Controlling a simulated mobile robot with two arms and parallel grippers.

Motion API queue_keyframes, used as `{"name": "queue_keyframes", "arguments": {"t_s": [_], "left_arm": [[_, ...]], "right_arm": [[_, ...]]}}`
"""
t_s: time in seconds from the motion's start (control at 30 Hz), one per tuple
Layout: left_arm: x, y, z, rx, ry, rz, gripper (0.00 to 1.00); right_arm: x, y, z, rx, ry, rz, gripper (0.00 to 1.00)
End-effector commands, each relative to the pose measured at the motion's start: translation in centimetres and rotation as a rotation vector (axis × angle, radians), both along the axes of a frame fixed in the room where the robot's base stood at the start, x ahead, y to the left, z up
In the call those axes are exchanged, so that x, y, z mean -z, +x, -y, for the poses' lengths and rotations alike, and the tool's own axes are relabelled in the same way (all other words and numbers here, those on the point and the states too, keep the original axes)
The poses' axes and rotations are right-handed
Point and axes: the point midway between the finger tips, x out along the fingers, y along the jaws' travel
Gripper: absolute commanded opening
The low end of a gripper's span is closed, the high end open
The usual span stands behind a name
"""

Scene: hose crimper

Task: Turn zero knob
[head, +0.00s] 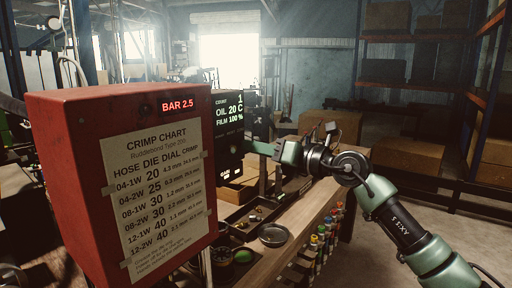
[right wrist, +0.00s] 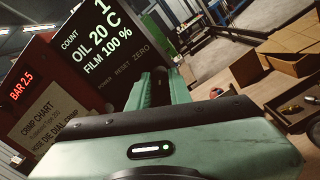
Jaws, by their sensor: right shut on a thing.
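The dark control panel (head: 229,135) stands just right of the red box in the head view. Its display reads COUNT 1, OIL 20 C, FILM 100 %. In the right wrist view the panel (right wrist: 122,88) shows tilted, with the labels POWER, RESET and ZERO in a row. My right gripper (head: 250,146) reaches the panel's right side from the right. Its green fingers (right wrist: 158,88) are shut at the ZERO label, on the zero knob, which they hide. My left gripper is not in view.
The red box (head: 60,150) with a crimp chart and a BAR 2.5 readout fills the left foreground. The wooden bench (head: 305,207) below my right arm holds a dark round dish (head: 273,235) and small parts. Cardboard boxes (head: 331,123) and shelving stand behind.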

Motion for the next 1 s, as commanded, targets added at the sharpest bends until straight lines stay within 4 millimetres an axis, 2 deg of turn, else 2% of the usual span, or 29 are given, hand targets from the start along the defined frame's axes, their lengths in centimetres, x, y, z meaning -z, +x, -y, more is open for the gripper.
{"name": "queue_keyframes", "arguments": {"t_s": [0.37, 0.4, 0.47, 0.8, 1.0], "left_arm": [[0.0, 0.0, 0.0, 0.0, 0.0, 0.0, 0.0], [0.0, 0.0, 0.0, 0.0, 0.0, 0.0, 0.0], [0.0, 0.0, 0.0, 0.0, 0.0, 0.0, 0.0], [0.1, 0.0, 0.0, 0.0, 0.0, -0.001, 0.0], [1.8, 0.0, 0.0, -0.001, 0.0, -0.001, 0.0]], "right_arm": [[-0.2, 0.0, 0.1, 0.002, 0.006, -0.001, 0.0], [-0.2, 0.0, 0.1, 0.003, 0.007, 0.0, 0.25], [-0.2, 0.0, 0.1, 0.002, 0.006, -0.001, 0.41], [0.0, -0.1, 0.2, 0.001, 0.003, -0.001, 0.41], [0.4, -1.5, 2.3, 0.004, 0.003, 0.001, 0.41]]}}
